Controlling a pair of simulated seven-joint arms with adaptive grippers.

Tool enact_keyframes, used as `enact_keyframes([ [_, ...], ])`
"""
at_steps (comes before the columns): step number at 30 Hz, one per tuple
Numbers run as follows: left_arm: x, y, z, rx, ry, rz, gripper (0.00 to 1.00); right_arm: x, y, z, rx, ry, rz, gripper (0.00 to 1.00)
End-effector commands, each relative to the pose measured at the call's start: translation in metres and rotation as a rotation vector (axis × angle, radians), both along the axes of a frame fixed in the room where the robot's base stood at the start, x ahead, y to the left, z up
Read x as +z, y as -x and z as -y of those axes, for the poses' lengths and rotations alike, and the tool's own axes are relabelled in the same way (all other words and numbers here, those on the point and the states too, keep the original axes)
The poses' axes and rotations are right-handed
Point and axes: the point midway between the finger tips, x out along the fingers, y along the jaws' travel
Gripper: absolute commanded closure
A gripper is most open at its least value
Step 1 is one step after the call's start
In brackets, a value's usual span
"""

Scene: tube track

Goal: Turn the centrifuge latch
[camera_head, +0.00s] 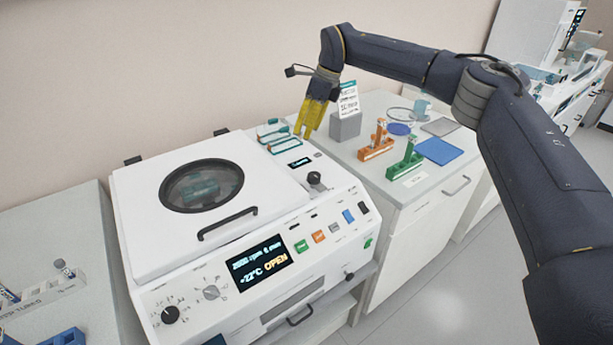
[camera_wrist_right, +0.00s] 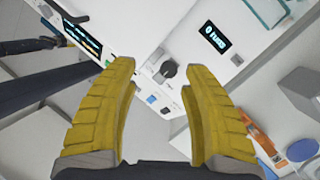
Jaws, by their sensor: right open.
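A black knob, which looks like the latch (camera_head: 314,178), sits on the top right of the machine. The latch also shows in the right wrist view (camera_wrist_right: 168,69), between the fingertips in the picture but farther away. My right gripper (camera_head: 303,134) has yellow fingers, is open and empty, and hangs above the back right of the centrifuge, apart from the latch.
A teal rack (camera_head: 275,138) sits at the centrifuge's back right. On the right bench are a grey block with a label card (camera_head: 346,124), an orange rack (camera_head: 376,148), a green rack (camera_head: 405,166) and a blue mat (camera_head: 440,151). A tube rack (camera_head: 50,290) stands at left.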

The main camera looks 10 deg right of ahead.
Motion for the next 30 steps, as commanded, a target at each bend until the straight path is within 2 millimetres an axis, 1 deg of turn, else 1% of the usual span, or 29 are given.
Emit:
enact_keyframes([
  [1, 0.000, 0.000, 0.000, 0.000, 0.000, 0.000, 0.56, 0.002, 0.003, 0.005, 0.020, 0.080, -0.005, 0.52],
  [3, 0.000, 0.000, 0.000, 0.000, 0.000, 0.000, 0.56, 0.002, 0.007, 0.014, 0.036, 0.171, -0.013, 0.52],
  [6, 0.000, 0.000, 0.000, 0.000, 0.000, 0.000, 0.56, 0.004, 0.011, 0.023, 0.050, 0.263, -0.021, 0.52],
  [10, 0.000, 0.000, 0.000, 0.000, 0.000, 0.000, 0.56, 0.004, 0.013, 0.030, 0.056, 0.322, -0.026, 0.52],
  [14, 0.000, 0.000, 0.000, 0.000, 0.000, 0.000, 0.56, -0.004, 0.014, 0.032, 0.057, 0.334, -0.030, 0.52],
  [20, 0.000, 0.000, 0.000, 0.000, 0.000, 0.000, 0.56, -0.035, 0.014, 0.032, 0.057, 0.332, -0.031, 0.52],
  [30, 0.000, 0.000, 0.000, 0.000, 0.000, 0.001, 0.56, -0.098, 0.015, 0.031, 0.057, 0.331, -0.031, 0.52],
])
